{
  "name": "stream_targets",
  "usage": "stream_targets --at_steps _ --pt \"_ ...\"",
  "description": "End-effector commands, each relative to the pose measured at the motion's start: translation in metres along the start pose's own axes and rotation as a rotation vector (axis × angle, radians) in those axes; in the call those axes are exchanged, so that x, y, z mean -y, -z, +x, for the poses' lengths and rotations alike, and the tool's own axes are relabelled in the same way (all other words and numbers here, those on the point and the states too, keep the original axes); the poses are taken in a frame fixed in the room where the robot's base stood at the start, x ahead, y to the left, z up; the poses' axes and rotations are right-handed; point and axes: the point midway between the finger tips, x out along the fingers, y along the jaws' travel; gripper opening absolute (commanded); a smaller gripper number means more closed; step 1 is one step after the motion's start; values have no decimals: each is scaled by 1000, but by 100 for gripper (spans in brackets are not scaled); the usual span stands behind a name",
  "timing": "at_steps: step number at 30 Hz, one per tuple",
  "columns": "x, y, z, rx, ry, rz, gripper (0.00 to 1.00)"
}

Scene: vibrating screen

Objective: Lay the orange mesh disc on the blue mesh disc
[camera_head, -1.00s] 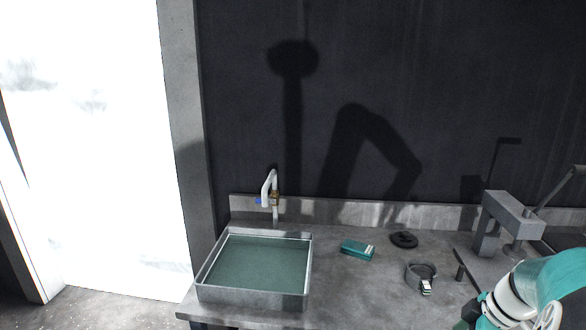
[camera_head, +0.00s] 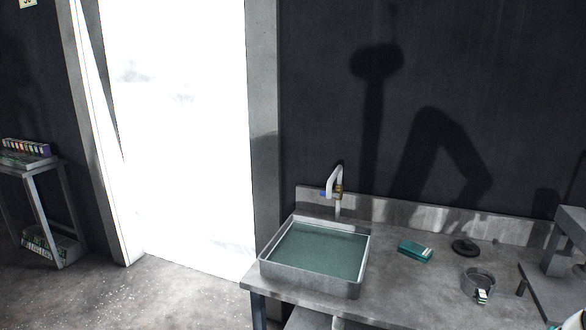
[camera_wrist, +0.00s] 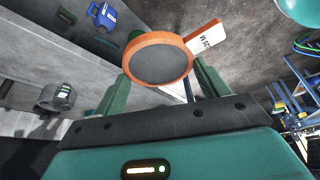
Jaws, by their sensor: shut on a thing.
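The orange mesh disc (camera_wrist: 160,64) is in the wrist view, with an orange rim, dark mesh and a white tag marked "20 M" at its upper right. My gripper (camera_wrist: 170,76) has its green fingers on either side of the disc and is shut on it, holding it off the surfaces. The exact finger contact is partly hidden behind the rim. I cannot make out a blue mesh disc in either view.
The bench holds a sink (camera_head: 312,283), a teal box (camera_head: 415,250), a black ring (camera_head: 465,246) and a grey tagged ring (camera_head: 478,284). A shelf (camera_head: 42,205) stands left of the bright doorway. Bare floor (camera_head: 185,290) lies before the doorway. A blue frame (camera_wrist: 292,108) shows at the wrist view's right.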

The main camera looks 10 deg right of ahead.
Motion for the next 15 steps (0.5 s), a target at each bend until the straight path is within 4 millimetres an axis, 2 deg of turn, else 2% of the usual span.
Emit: stream_targets --at_steps 8,15 --pt "14 50 43 0 -21 55 51" --pt "32 105 93 -1 -50 130 51"
